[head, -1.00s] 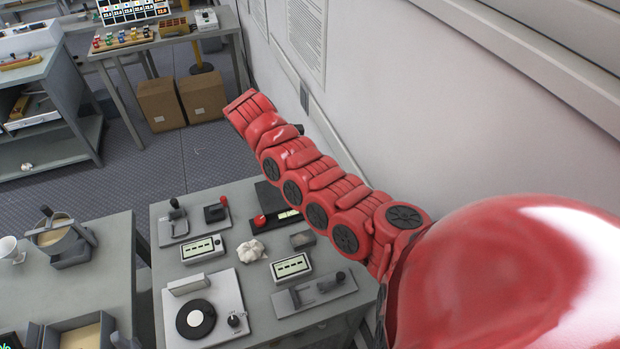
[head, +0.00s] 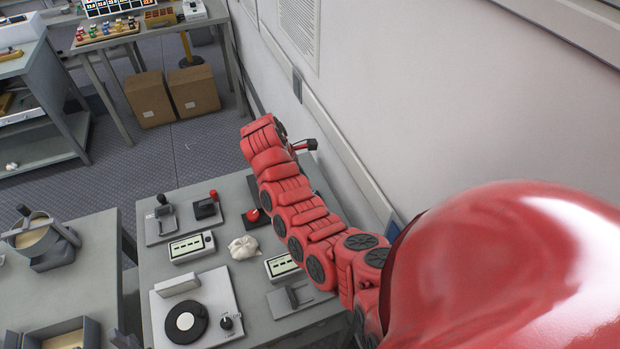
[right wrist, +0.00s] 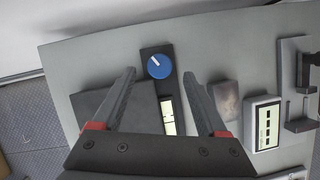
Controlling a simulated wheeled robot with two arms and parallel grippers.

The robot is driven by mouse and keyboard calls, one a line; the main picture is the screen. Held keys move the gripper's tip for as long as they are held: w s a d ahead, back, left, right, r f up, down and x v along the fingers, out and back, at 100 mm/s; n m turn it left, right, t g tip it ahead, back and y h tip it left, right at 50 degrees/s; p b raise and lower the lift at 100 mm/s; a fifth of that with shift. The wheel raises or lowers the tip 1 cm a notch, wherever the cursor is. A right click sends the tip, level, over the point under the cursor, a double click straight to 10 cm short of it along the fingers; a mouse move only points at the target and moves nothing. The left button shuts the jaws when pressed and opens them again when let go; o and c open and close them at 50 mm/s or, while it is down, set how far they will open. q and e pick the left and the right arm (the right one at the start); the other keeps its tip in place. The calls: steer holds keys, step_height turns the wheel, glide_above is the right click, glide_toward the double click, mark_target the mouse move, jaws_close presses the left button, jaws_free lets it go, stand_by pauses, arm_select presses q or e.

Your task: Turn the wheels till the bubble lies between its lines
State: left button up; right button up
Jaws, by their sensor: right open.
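The dark levelling device carries a blue wheel (right wrist: 159,66) and a pale vial strip (right wrist: 168,115) in the right wrist view. In the head view a red wheel (head: 254,215) shows on its dark base; my arm hides much of the rest. The bubble and its lines are too small to tell. My right gripper (right wrist: 159,73) is open and empty, its fingers to either side of the blue wheel in the picture, apparently above it and not touching. My left gripper is not in view.
A meter (head: 192,247), a crumpled white lump (head: 244,247), a turntable-like plate (head: 222,297) and lever fixtures (head: 166,219) share the grey table (head: 232,190). A second meter (right wrist: 263,125) stands right of the gripper in the wrist view. A wall runs along the right.

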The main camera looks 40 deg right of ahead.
steer(key=x, duration=0.4)
steer(key=shift+d+f, duration=0.1)
steer(key=shift+f, duration=0.05)
jaws_close()
